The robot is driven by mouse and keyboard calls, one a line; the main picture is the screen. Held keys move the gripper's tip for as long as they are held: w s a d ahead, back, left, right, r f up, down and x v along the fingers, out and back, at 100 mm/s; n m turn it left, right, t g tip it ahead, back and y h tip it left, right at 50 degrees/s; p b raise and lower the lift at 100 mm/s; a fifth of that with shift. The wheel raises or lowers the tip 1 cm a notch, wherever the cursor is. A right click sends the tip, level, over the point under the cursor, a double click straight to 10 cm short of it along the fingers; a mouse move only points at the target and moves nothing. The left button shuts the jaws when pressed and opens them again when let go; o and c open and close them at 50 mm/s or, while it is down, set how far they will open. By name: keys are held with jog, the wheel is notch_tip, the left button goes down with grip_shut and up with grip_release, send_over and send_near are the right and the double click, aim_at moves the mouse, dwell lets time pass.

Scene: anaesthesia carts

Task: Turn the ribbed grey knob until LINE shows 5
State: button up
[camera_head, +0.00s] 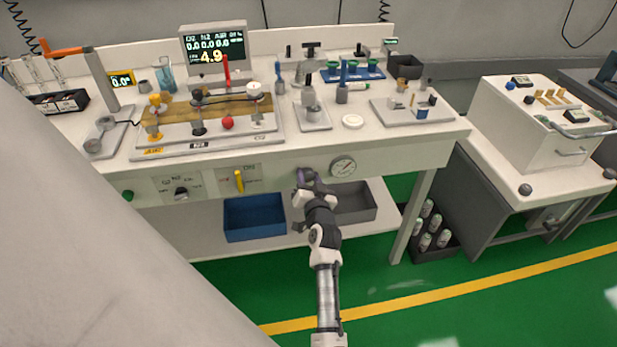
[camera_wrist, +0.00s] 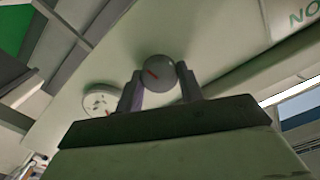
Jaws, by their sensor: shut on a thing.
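The grey knob (camera_wrist: 160,75) shows in the wrist view as a round grey face with a red mark, between the two fingers of my gripper (camera_wrist: 160,90). The fingers are shut on its sides. In the head view my gripper (camera_head: 306,176) is at the front panel of the bench, and it hides the knob there. The display (camera_head: 213,45) on the bench shows a row of zeros, with a large yellow 4.9 below them. The small label beside that number is too small to read surely.
A round dial gauge (camera_head: 343,166) sits on the panel just right of my gripper. A yellow lever (camera_head: 239,181) and a black selector knob (camera_head: 181,193) are to the left. A blue bin (camera_head: 254,222) and a grey bin (camera_head: 362,203) stand on the shelf below.

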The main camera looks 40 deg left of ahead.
jog(key=shift+m, duration=0.9)
jog(key=o, duration=1)
jog(key=shift+b+v, duration=1.4)
jog(key=shift+v, duration=5.5)
